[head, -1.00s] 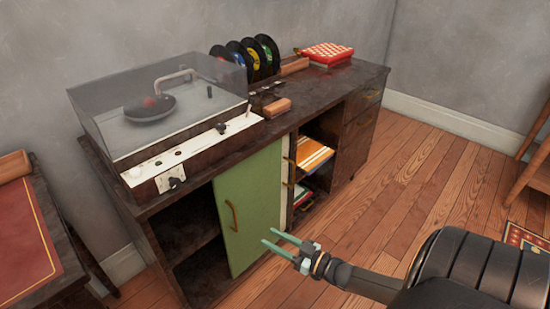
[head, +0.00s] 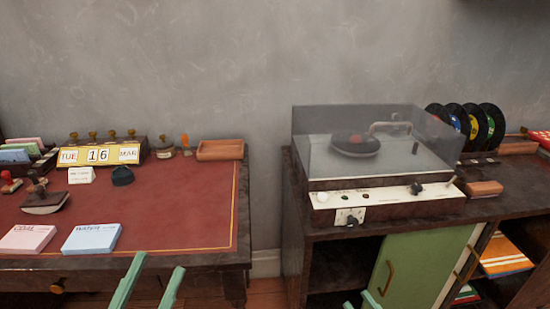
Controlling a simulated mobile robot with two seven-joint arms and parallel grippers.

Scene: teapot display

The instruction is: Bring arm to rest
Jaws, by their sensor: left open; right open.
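In the head view my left gripper (head: 152,268) comes up from the bottom edge, in front of the red-topped desk. Its two green fingers are apart with nothing between them. My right gripper (head: 360,299) shows only as two green fingertips at the bottom edge, in front of the dark cabinet near its green door. The fingertips are apart and no object shows between them. The rest of both arms is out of the picture.
The desk (head: 190,215) holds a calendar block (head: 97,154), a wooden tray (head: 220,150) and paper pads (head: 91,239). A record player (head: 380,160) stands on the cabinet, whose green door (head: 410,265) covers part of its front. A narrow gap separates desk and cabinet.

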